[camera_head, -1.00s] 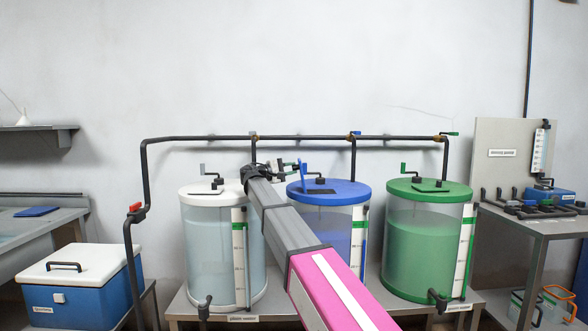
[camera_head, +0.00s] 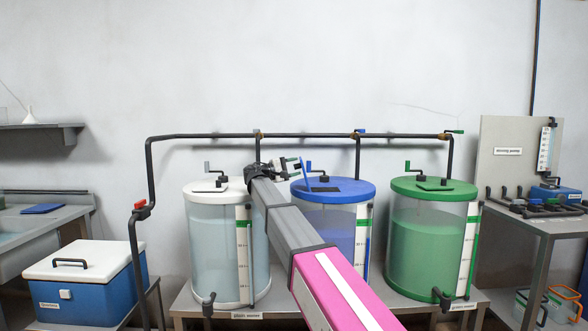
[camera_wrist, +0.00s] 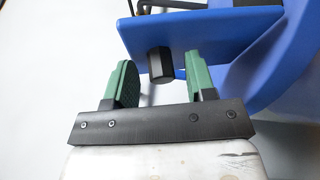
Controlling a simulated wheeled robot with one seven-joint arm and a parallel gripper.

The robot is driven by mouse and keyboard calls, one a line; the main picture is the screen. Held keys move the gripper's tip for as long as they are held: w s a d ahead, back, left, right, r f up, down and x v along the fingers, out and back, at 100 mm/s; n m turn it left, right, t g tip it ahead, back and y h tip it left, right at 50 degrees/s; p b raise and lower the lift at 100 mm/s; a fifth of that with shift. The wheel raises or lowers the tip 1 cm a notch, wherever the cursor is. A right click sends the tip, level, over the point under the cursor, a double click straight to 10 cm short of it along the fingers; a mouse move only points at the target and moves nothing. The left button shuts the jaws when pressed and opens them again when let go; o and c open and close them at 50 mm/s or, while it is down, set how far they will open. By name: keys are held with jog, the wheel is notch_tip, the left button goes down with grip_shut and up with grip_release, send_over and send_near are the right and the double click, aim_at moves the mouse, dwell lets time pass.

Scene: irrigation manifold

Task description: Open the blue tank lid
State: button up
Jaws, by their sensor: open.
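The blue tank (camera_head: 333,235) stands in the middle of three tanks, under a round blue top (camera_head: 352,188). A blue flap (camera_head: 305,174) stands raised and slightly tilted on that top, beside a dark opening (camera_head: 324,190). In the wrist view the flap (camera_wrist: 205,42) fills the upper middle, with a black knob (camera_wrist: 160,65) sticking out toward me. My gripper (camera_head: 295,165) is at the flap's left side. Its green fingers are apart in the wrist view, one on each side of the knob's end, with visible gaps.
A white-topped tank (camera_head: 226,240) stands at left and a green tank (camera_head: 428,240) at right. A black pipe (camera_head: 300,136) runs behind and above the tanks, with thin cranks near the lids. A blue cooler (camera_head: 85,285) sits at lower left.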

jog(key=v, duration=1)
jog(key=shift+s+a, duration=0.2)
jog(key=shift+a, duration=0.1)
jog(key=shift+f, duration=0.1)
